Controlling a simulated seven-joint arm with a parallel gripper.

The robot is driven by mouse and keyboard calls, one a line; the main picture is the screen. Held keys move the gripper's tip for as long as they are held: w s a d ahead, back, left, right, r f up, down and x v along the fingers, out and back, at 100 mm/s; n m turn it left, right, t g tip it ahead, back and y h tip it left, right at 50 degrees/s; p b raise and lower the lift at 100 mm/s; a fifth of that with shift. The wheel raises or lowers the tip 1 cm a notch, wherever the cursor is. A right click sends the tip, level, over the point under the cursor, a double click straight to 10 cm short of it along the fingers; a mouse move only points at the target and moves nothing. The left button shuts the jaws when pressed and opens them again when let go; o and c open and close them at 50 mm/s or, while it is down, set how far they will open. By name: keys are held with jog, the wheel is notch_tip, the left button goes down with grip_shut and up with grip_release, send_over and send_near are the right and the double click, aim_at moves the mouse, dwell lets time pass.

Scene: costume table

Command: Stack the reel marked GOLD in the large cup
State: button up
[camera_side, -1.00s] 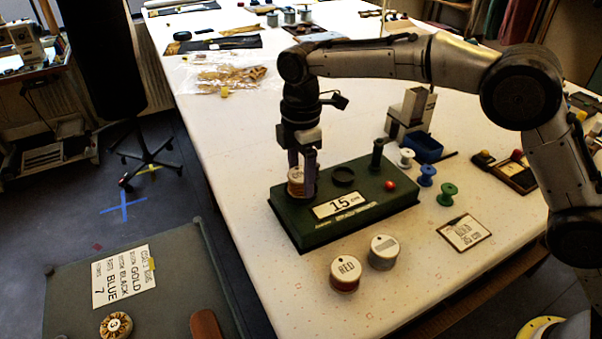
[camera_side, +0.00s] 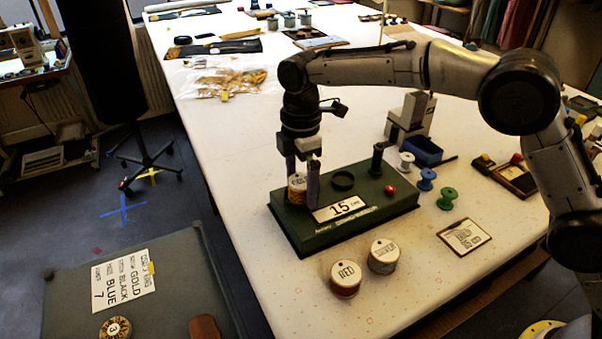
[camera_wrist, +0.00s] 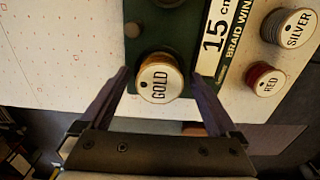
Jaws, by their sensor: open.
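The GOLD reel (camera_side: 297,188) stands upright at the left end of the green braid winder (camera_side: 380,208). Its label reads clearly in the wrist view (camera_wrist: 159,82). A dark rim shows behind it there; I cannot tell how deep it sits. My gripper (camera_side: 301,192) is open, pointing down, with one finger on each side of the reel. In the wrist view, gaps show between the reel and both fingers (camera_wrist: 160,76). A dark round cup (camera_side: 343,181) sits on the winder right of the reel, looking empty. I cannot tell which cup is the large one.
A dark post (camera_side: 376,160) and a red knob (camera_side: 390,190) stand on the winder's right part. The RED reel (camera_side: 345,279) and SILVER reel (camera_side: 384,256) stand in front. Small white, blue and green spools (camera_side: 446,198) are at right, near a card (camera_side: 465,237).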

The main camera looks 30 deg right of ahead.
aim_at(301, 181)
notch_tip(301, 181, up, 13)
jog(key=shift+f, duration=0.15)
dwell(0.4)
jog(key=s+d+r+m+t, duration=0.1)
jog(key=s+d+r+m, duration=0.35)
jog(key=s+d, duration=0.3)
jog(key=s+d+r+m+t, duration=0.25)
jog(key=s+d+m, duration=0.3)
jog(key=d, duration=0.35)
jog(key=s+d+f+m, duration=0.2)
jog(key=s+f, duration=0.1)
jog(key=s, duration=0.3)
jog(key=s+d+f+m+t, duration=0.1)
jog(key=s+d+f+m, duration=0.2)
jog(key=s, duration=0.4)
jog(key=s+d+f+m+t, duration=0.1)
jog(key=s+d+f+m, duration=0.2)
jog(key=s+f, duration=0.2)
jog(key=shift+s+d+f, duration=0.25)
jog(key=shift+s, duration=0.55)
